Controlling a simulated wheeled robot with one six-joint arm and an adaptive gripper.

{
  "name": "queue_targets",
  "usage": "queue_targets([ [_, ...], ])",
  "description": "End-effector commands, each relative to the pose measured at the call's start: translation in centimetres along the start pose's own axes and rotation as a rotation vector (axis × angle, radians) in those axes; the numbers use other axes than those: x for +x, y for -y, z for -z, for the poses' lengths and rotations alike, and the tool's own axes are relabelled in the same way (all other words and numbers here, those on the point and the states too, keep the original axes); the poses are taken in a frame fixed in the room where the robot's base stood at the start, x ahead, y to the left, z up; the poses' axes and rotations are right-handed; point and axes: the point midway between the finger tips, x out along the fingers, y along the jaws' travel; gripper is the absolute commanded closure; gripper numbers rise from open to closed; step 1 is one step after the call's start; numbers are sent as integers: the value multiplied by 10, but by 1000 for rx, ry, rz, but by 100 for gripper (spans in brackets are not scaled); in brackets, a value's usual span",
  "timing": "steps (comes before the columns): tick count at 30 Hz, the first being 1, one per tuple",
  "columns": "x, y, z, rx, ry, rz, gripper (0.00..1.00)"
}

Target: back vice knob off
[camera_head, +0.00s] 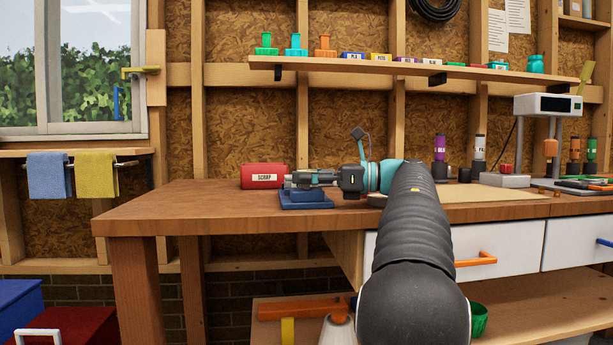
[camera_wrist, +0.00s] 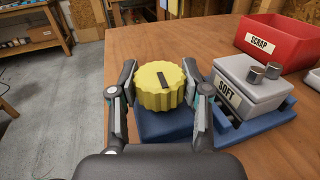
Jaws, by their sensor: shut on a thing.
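The yellow ribbed knob (camera_wrist: 158,88), with a dark bar mark on its face, is between the fingers of my gripper (camera_wrist: 160,80) in the wrist view. My gripper is shut on it, one finger on each side. The vice has a blue base (camera_wrist: 170,125) and a grey block (camera_wrist: 249,86) labelled SOFT, to the right of the knob. Two metal pins stand on that block. In the head view my gripper (camera_head: 318,179) is at the vice (camera_head: 306,200) on the bench. The knob cannot be made out there, and its joint to the vice is hidden.
A red SCRAP bin (camera_head: 263,176) stands just behind the vice. The wooden bench (camera_head: 200,207) is clear to the left. Bottles and a white-topped device (camera_head: 547,104) stand to the right. A shelf (camera_head: 400,68) with small items runs above.

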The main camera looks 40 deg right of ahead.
Motion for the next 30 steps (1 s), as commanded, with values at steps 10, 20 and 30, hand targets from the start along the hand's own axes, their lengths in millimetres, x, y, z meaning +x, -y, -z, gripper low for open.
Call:
queue_targets([
  [10, 0, 0, 0, 0, 0, 0, 35],
  [20, 0, 0, 0, 0, 0, 1, 27],
  [30, -40, 1, 1, 0, -1, 5, 27],
])
